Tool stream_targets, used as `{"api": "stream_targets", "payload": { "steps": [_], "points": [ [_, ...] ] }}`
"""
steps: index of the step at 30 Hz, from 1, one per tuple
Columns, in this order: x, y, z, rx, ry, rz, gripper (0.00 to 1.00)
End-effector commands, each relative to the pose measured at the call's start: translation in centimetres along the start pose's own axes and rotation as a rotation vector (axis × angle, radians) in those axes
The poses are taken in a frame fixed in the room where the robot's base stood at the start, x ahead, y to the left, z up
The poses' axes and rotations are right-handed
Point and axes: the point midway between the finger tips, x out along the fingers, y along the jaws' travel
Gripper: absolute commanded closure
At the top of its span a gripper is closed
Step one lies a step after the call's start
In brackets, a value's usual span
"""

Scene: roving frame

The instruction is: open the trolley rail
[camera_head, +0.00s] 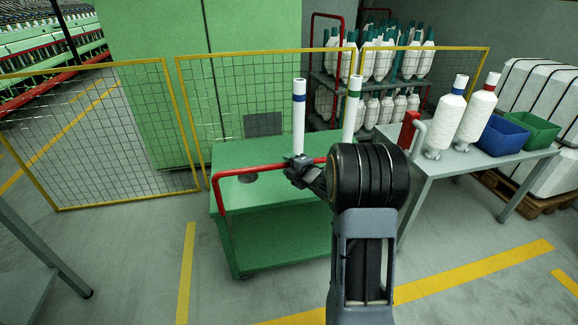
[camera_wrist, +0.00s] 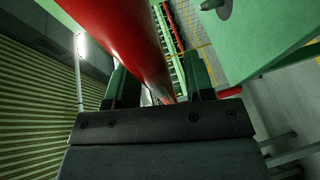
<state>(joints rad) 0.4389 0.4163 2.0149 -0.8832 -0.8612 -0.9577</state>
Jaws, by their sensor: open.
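The red trolley rail (camera_head: 240,171) runs along the near top edge of the green trolley (camera_head: 236,157), with a leg bent down at its left end. The rail looks closed against the trolley's near side, but I cannot tell how it is hinged. My gripper (camera_head: 294,170) is at the rail's right part. In the wrist view, the rail (camera_wrist: 115,35) passes close in front of and between the two spread fingers of my open gripper (camera_wrist: 158,82). I cannot tell whether they touch it. My arm hides the rail's right end.
Two white tubes, one blue-banded (camera_head: 299,118) and one green-banded (camera_head: 352,108), stand upright on the trolley. A grey table (camera_head: 425,164) at right holds yarn cones, a blue bin (camera_head: 502,136) and a green bin (camera_head: 533,131). Yellow mesh fencing (camera_head: 105,135) stands behind. Floor before the trolley is clear.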

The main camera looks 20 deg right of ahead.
Motion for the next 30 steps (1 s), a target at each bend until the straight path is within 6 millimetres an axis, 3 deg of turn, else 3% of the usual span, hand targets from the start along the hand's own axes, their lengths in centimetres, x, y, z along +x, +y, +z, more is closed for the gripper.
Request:
{"api": "stream_targets", "payload": {
  "steps": [8,23,30],
  "points": [
    [0.10,0.00,-0.02,0.000,0.000,0.000,0.52],
    [0.08,0.00,-0.02,0.001,0.000,0.000,0.98],
    [0.08,0.01,-0.01,0.000,0.000,0.000,1.00]
  ]
}}
